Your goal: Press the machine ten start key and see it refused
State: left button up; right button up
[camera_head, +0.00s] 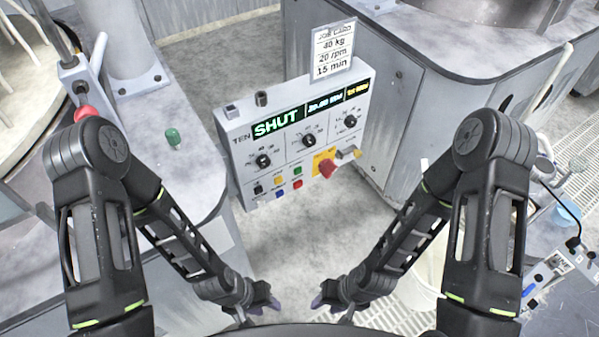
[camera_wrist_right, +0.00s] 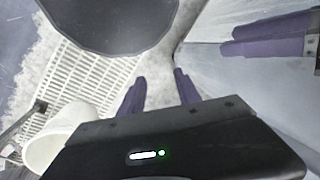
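The machine ten control panel (camera_head: 300,135) stands upright near the middle of the head view, marked TEN. Its lit display (camera_head: 310,108) reads SHUT in green, with smaller green and yellow text beside it. Below are three black dials and several small coloured keys, among them a green key (camera_head: 297,170); key labels are too small to read. A red knob (camera_head: 327,168) sits on a yellow plate at lower right. My left gripper (camera_head: 258,308) and right gripper (camera_head: 330,307) are open and empty, low in front and apart from the panel. The right fingers also show spread in the wrist view (camera_wrist_right: 160,82).
A job card (camera_head: 333,50) stands on the panel's top, reading 40 kg, 20 rpm, 15 min. A green knob (camera_head: 172,136) is on the grey bench (camera_head: 190,175) at left. A grey cabinet (camera_head: 425,110) stands at right. A white bucket (camera_wrist_right: 50,145) is beside my right gripper.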

grip_shut()
dwell(0.3)
dwell(1.1)
jog(key=shift+b+x, duration=0.9)
jog(key=shift+b, duration=0.15)
